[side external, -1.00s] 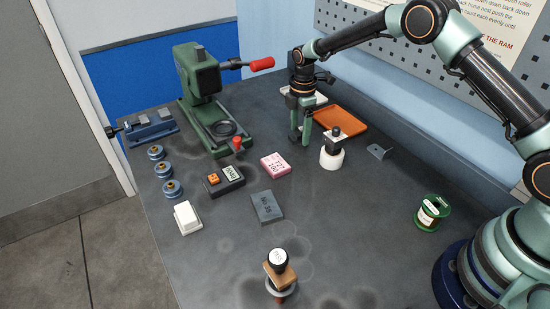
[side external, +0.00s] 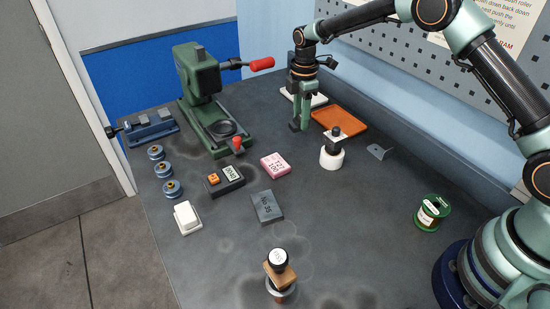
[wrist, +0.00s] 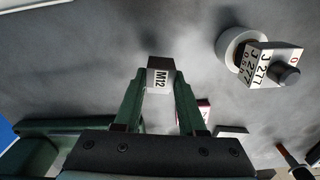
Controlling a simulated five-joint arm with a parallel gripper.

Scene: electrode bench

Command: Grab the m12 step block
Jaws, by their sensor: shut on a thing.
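The M12 step block (wrist: 159,76) is a small pale block with a dark top and black "M12" lettering. In the wrist view it sits between the green fingertips of my gripper (wrist: 157,84), which is shut on it. In the side view my gripper (side external: 299,126) points down at the bench, left of the orange tray. The block cannot be made out there, and whether it touches the bench is unclear.
A white round holder (side external: 331,158) with a dark-knobbed piece stands to the right of my gripper. An orange tray (side external: 352,124) lies behind it. The green press (side external: 203,90) stands to the left. A pink block (side external: 275,165) lies in front.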

